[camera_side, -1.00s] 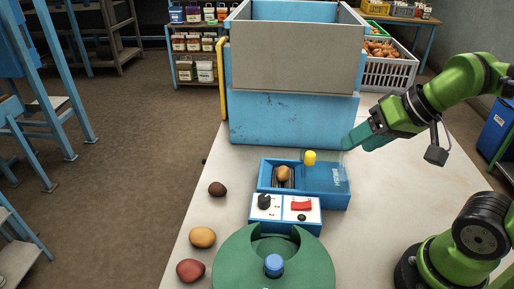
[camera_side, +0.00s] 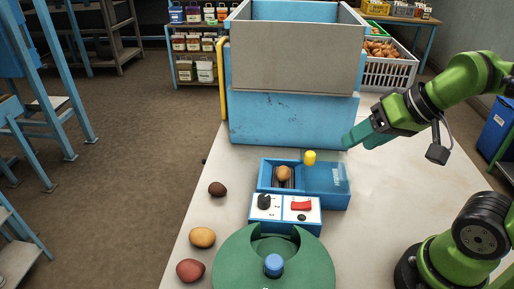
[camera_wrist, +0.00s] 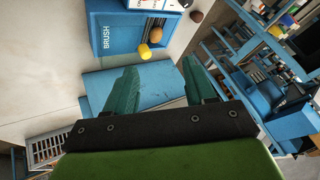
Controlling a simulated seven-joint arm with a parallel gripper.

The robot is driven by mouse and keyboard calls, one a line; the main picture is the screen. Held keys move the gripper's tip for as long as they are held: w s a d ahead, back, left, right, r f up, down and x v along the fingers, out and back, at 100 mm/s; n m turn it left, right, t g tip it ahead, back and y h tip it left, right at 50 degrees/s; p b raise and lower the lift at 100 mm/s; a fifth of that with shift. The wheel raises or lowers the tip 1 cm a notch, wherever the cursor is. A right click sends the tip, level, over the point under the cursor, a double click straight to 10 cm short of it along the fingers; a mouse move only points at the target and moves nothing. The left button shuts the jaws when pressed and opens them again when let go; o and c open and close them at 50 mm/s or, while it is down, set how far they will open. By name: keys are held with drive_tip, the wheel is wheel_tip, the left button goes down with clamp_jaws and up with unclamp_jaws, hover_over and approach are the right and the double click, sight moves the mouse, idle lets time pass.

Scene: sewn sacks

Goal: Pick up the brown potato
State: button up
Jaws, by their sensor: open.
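A dark brown potato (camera_side: 217,189) lies on the light table top, left of the blue brush box. It also shows near the top edge of the wrist view (camera_wrist: 196,16). A lighter tan-brown potato (camera_side: 284,173) sits in the open part of the brush box (camera_side: 328,201); it also shows in the wrist view (camera_wrist: 156,31). My gripper (camera_side: 348,141) is open and empty, up at the right in front of the large blue bin, apart from both potatoes. Its teal fingers (camera_wrist: 158,82) are spread in the wrist view.
A yellow potato (camera_side: 202,237) and a red one (camera_side: 190,271) lie along the table's left edge. A yellow knob (camera_side: 310,157) stands up at the brush box. A switch panel (camera_side: 286,208), a green round housing (camera_side: 235,265) and the tall blue bin (camera_side: 290,120) take up the middle.

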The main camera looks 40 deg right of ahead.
drive_tip(key=shift+c, duration=1.1)
drive_tip(key=m+g, duration=0.7)
drive_tip(key=g, duration=0.1)
hover_over(284, 168)
drive_tip(key=w+d, duration=0.1)
drive_tip(key=d, duration=0.1)
wheel_tip(284, 168, down, 3)
drive_tip(key=shift+h, duration=0.4)
drive_tip(key=f, duration=0.5)
drive_tip(key=a+f, duration=0.1)
drive_tip(key=f, duration=0.5)
drive_tip(key=s+a+f, duration=0.1)
drive_tip(key=f, duration=0.5)
